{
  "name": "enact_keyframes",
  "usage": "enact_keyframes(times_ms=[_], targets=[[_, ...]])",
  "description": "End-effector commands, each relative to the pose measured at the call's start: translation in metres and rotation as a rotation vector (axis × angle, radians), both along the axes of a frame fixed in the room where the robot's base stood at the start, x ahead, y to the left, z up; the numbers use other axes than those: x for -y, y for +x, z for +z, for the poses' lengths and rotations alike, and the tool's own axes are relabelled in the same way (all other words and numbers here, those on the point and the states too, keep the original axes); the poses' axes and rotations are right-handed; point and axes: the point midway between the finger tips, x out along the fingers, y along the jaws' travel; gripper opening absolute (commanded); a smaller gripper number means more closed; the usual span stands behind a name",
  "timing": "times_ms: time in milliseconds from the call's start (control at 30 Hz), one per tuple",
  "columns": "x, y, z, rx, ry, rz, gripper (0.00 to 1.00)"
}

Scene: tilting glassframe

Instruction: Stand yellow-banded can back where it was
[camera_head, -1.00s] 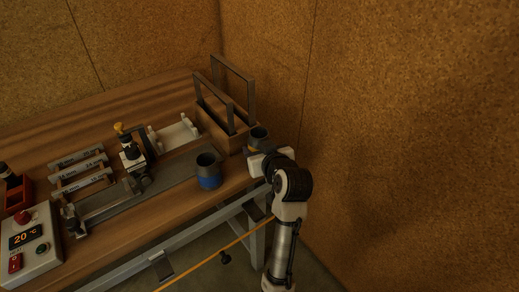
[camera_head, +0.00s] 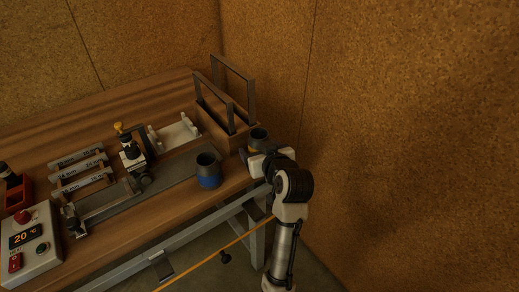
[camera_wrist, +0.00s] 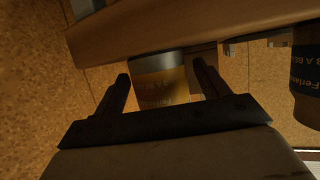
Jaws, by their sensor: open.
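The yellow-banded can (camera_head: 258,137) stands near the right end of the bench, in front of the wooden box, and my gripper partly hides it in the head view. In the wrist view the can (camera_wrist: 161,80) shows its grey rim and yellow band between and beyond my two fingers. My gripper (camera_wrist: 162,84) is open, with a finger on either side of the can; whether either touches it I cannot tell. In the head view my gripper (camera_head: 250,155) is at the bench's right edge.
A blue-banded can (camera_head: 208,171) stands to the left on the bench; a dark can (camera_wrist: 306,75) is at the wrist view's right edge. The wooden box with metal frames (camera_head: 225,125) is just behind. A rail fixture (camera_head: 130,190) and control box (camera_head: 30,240) lie further left.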

Motion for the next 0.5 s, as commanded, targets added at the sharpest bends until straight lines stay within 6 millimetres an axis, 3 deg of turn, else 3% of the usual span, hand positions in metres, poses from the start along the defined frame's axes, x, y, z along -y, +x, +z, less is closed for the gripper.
enact_keyframes(times_ms=[300,500], targets=[[0.024,-0.059,0.023,0.004,-0.002,-0.005,0.74],[0.030,-0.077,0.039,-0.005,0.003,-0.003,0.74]])
